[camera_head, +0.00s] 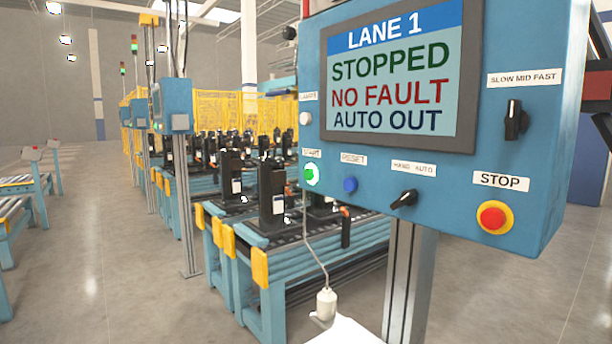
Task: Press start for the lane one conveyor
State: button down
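The blue lane 1 control panel (480,150) fills the upper right of the head view. Its screen (395,80) reads LANE 1, STOPPED, NO FAULT, AUTO OUT. The green start button (312,176) sits at the panel's lower left under a START label. A blue reset button (350,185) is to its right. The black HAND/AUTO selector (404,199) is slanted, its upper end to the right. The red stop button (494,217) on a yellow ring is at lower right. The black speed knob (515,120) stands about upright under SLOW MID FAST. My gripper is not in view.
A white button (305,118) is above start. Another blue panel (172,103) stands farther back. Open floor (110,260) lies left.

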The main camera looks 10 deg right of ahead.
aim_at(309, 173)
jog(key=i+j+z, duration=0.15)
jog(key=j, duration=0.3)
jog(key=i+j+z, duration=0.2)
jog(key=j, duration=0.3)
jog(key=i+j+z, duration=0.15)
jog(key=j, duration=0.35)
jog(key=i+j+z, duration=0.15)
jog(key=j, duration=0.35)
jog(key=i+j+z, duration=0.2)
jog(key=j, duration=0.35)
jog(key=j+z, duration=0.15)
jog(key=j, duration=0.35)
